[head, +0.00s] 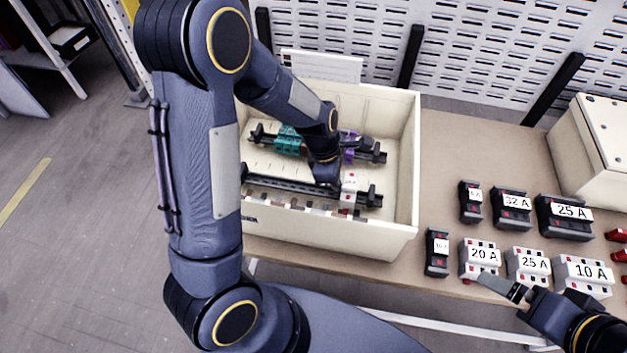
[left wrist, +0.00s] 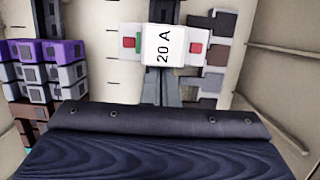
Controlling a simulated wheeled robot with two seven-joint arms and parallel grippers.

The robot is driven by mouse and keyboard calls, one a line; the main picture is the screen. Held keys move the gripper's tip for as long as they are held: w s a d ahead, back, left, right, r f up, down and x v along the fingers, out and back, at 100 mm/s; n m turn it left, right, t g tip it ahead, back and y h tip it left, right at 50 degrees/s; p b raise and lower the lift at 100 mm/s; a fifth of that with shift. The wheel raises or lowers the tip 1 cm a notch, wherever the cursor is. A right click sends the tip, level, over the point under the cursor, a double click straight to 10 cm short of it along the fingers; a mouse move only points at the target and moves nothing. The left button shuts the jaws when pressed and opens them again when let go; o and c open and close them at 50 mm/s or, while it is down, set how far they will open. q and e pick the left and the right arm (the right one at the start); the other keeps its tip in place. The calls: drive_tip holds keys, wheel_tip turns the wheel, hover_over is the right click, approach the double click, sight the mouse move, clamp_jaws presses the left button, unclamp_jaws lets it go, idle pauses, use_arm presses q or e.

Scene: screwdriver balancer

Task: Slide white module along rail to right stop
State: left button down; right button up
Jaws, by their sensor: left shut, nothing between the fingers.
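The white module (head: 349,186), marked 20 A in the left wrist view (left wrist: 162,47), sits on the front rail (head: 285,185) inside the cream enclosure. It is near the rail's right end, where a black stop (head: 374,197) stands. In the head view a short stretch of rail seems to lie between them. My left gripper (head: 329,182) is shut and empty, low over the rail just left of the module. Whether it touches the module is hidden. My right gripper (head: 512,292) is by the table's front edge; its jaw opening is unclear.
The enclosure (head: 405,160) has high walls around the rails. A back rail (head: 370,153) carries teal (head: 288,140) and purple (head: 349,151) blocks. Several loose modules, including a 20 A one (head: 480,258), stand on the table to the right, near my right gripper.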

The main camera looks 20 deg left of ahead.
use_arm(q)
drive_tip(key=shift+w+d+p, duration=0.2)
drive_tip(key=shift+d+p, duration=0.25)
drive_tip(key=shift+d, duration=0.25)
drive_tip(key=shift+w+d+p, duration=0.15)
drive_tip(key=shift+d+p, duration=0.3)
drive_tip(key=shift+d, duration=0.25)
idle(3.3)
drive_tip(key=shift+s+a, duration=0.1)
drive_tip(key=shift+a, duration=0.35)
idle(0.5)
drive_tip(key=shift+r, duration=0.1)
drive_tip(key=shift+r+p, duration=0.95)
drive_tip(key=shift+p, duration=0.15)
drive_tip(key=p+v, duration=0.3)
drive_tip(key=d+p+v, duration=0.1)
drive_tip(key=p+v, duration=0.1)
drive_tip(key=v, duration=0.1)
drive_tip(key=shift+d+r+p, duration=0.15)
drive_tip(key=shift+r+p, duration=0.25)
wheel_tip(320, 180, up, 13)
drive_tip(key=shift+a, duration=0.3)
